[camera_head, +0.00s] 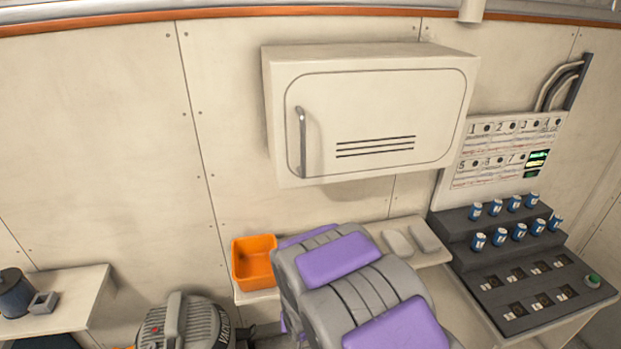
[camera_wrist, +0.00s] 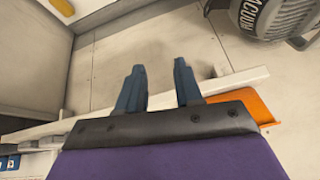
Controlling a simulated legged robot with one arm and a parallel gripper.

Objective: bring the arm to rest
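My arm, grey with purple panels, rises at the bottom middle of the head view and hides part of the shelf behind it. My gripper (camera_wrist: 159,88) shows in the wrist view with its two dark blue fingers apart and nothing between them. It hangs over the shelf edge with the floor below. In the head view the gripper is hidden behind the arm. An orange bin (camera_head: 254,262) stands on the shelf just left of the arm; its edge also shows in the wrist view (camera_wrist: 262,106), right of the fingers.
A closed wall cabinet (camera_head: 375,115) hangs above the arm. A control panel (camera_head: 525,265) with several blue knobs stands at the right. A vacuum (camera_head: 183,322) stands on the floor at lower left. A side shelf (camera_head: 75,300) holds a dark blue spool (camera_head: 14,293).

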